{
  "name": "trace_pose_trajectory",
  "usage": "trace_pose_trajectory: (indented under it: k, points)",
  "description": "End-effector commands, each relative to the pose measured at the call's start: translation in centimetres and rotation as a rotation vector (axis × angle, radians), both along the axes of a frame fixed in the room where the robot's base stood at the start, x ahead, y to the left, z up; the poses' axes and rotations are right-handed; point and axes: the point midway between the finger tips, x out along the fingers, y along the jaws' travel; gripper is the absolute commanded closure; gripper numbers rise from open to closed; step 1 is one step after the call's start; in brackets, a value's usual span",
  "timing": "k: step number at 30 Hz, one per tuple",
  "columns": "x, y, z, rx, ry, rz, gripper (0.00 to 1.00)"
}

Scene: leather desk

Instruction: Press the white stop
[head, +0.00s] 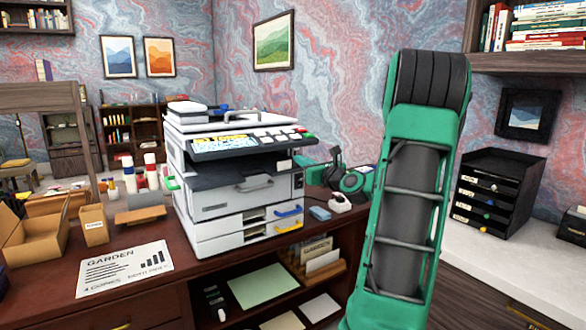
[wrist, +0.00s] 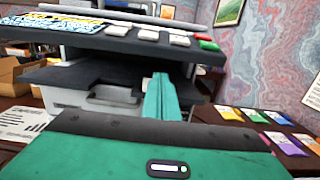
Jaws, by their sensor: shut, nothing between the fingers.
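A white and dark-grey copier (head: 235,195) stands on the desk, with a sloped control panel (head: 240,146) near its top. I cannot read labels on the buttons, so I cannot tell which white one is the stop. My gripper (wrist: 160,78) is shut and empty, its teal fingers in front of the copier and below the panel in the wrist view. In the head view my gripper's end is at the copier's right, partly hidden.
A GARDEN sheet (head: 125,268), cardboard boxes (head: 35,240) and bottles (head: 150,172) lie left of the copier. Coloured packets (wrist: 268,144) lie on the right in the wrist view. A black drawer rack (head: 497,190) stands on the right counter.

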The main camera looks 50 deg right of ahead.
Motion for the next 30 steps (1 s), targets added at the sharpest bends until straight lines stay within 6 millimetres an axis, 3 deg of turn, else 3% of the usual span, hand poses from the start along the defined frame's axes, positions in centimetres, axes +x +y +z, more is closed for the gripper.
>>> trace_pose_trajectory:
  k: [12,30]
  points:
    - [-4.1,1.3,4.5,-0.004,0.0,0.003,1.0]
    - [-4.7,1.5,5.1,0.0,0.0,0.005,1.0]
